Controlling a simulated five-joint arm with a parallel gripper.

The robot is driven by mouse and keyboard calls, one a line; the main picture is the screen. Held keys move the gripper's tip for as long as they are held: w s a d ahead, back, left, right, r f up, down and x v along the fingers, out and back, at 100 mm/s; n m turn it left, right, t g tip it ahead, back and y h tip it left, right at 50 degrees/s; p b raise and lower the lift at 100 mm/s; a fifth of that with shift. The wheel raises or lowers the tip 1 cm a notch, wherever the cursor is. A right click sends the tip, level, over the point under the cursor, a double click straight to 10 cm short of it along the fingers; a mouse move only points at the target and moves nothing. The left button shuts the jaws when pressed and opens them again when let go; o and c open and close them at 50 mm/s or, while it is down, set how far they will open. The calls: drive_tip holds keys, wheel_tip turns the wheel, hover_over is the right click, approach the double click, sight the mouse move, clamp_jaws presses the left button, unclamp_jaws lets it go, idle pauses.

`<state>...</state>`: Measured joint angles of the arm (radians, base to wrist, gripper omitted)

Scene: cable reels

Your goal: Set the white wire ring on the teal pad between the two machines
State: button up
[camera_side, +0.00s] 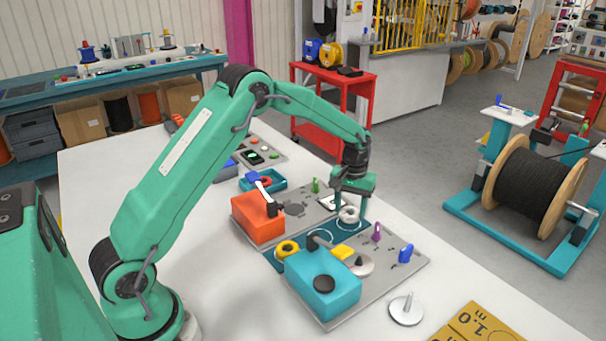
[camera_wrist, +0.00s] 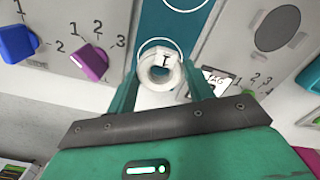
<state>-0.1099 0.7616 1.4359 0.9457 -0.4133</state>
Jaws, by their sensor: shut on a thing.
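The white wire ring (camera_side: 348,215) is held between the fingers of my gripper (camera_side: 350,203). In the wrist view the ring (camera_wrist: 160,76) sits between the two green fingers (camera_wrist: 162,84) and has a dark mark on it. The teal pad (camera_wrist: 172,28) runs between the two machine plates and carries white circle outlines. The ring is over the pad's end, overlapping one outline in the wrist view. I cannot tell whether it touches the pad. The orange machine (camera_side: 258,218) and the teal machine (camera_side: 322,280) stand on either side.
A yellow ring (camera_side: 287,248) lies at the pad's other end. A purple knob (camera_side: 376,232) and a blue knob (camera_side: 406,253) stand up from the near plate. A white disc with a peg (camera_side: 406,309) stands on the table to the right.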

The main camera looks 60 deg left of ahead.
drive_tip(key=shift+f, duration=0.55)
drive_tip(key=shift+f, duration=0.3)
drive_tip(key=o, duration=1.1)
drive_tip(key=shift+o, duration=0.2)
drive_tip(key=shift+r, duration=0.15)
wheel_tip(320, 180, up, 8)
